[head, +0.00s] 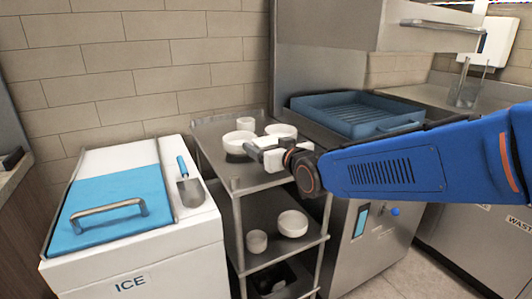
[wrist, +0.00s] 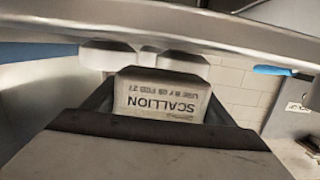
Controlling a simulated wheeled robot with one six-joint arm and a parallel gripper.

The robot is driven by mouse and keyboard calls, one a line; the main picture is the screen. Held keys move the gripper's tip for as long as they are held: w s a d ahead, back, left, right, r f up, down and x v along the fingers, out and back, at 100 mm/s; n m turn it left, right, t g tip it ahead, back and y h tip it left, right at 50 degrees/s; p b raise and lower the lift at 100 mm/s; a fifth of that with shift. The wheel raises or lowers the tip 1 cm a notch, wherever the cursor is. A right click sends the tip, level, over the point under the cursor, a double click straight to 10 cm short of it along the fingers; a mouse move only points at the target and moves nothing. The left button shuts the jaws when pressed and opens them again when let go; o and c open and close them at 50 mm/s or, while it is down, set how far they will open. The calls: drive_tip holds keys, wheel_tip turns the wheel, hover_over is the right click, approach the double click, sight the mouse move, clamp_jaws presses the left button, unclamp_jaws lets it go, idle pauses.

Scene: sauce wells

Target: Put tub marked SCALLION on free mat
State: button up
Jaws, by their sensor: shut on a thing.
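The tub marked SCALLION (wrist: 160,98) is between the fingers of my gripper (wrist: 160,112) in the wrist view, its printed label upside down in the picture. My gripper (head: 258,150) is shut on it, over the top shelf of the steel cart in the head view. The white round tub (head: 236,143) at my fingertips appears to be the same one; its label is not readable there. I cannot tell whether its base touches the shelf. No mat can be made out in either view.
Two other white tubs, one at the back (head: 245,123) and one at the right (head: 281,131), stand close by on the cart (head: 215,130). More tubs (head: 292,223) sit on its lower shelf. The ICE chest (head: 130,255) is left; a blue rack (head: 355,112) is right.

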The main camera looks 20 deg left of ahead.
drive_tip(key=shift+f, duration=1.2)
drive_tip(key=shift+f, duration=0.1)
drive_tip(key=o, duration=1.4)
drive_tip(key=shift+s+d, duration=0.15)
drive_tip(key=shift+d, duration=0.05)
drive_tip(key=v, duration=1.1)
drive_tip(key=shift+d+r, duration=0.2)
drive_tip(key=shift+d, duration=0.1)
